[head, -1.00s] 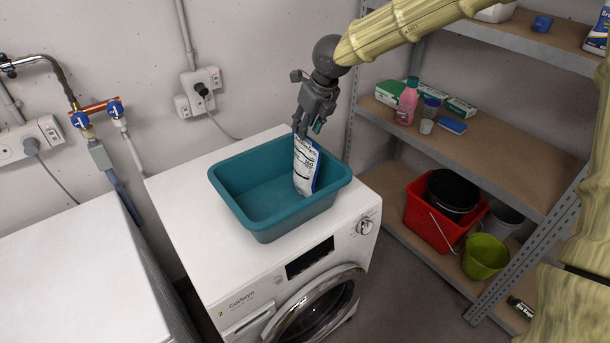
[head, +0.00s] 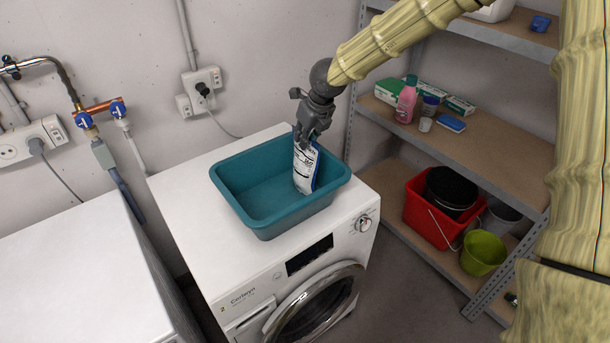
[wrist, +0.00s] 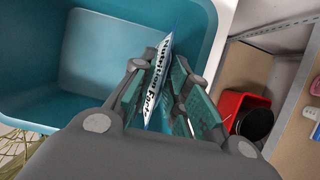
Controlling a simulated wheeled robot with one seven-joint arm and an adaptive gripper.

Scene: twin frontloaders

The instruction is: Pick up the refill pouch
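The refill pouch (head: 304,170) is white and blue with dark print. It stands upright, slightly tilted, inside the teal basin (head: 240,205), near its right end. My gripper (head: 303,138) is over the pouch's top, pointing down. In the wrist view the pouch (wrist: 158,85) shows edge-on between the teal-padded fingers of my gripper (wrist: 157,92). The fingers stand on either side of it, with a visible gap at least on the left, so the gripper looks open around it. The pouch's lower part is hidden in the wrist view.
The basin sits on a white washing machine (head: 190,190), with another white machine (head: 70,275) to the left. A metal shelf unit (head: 490,150) stands close on the right, holding bottles, boxes, a red bucket (head: 420,208) and a green bucket (head: 483,255).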

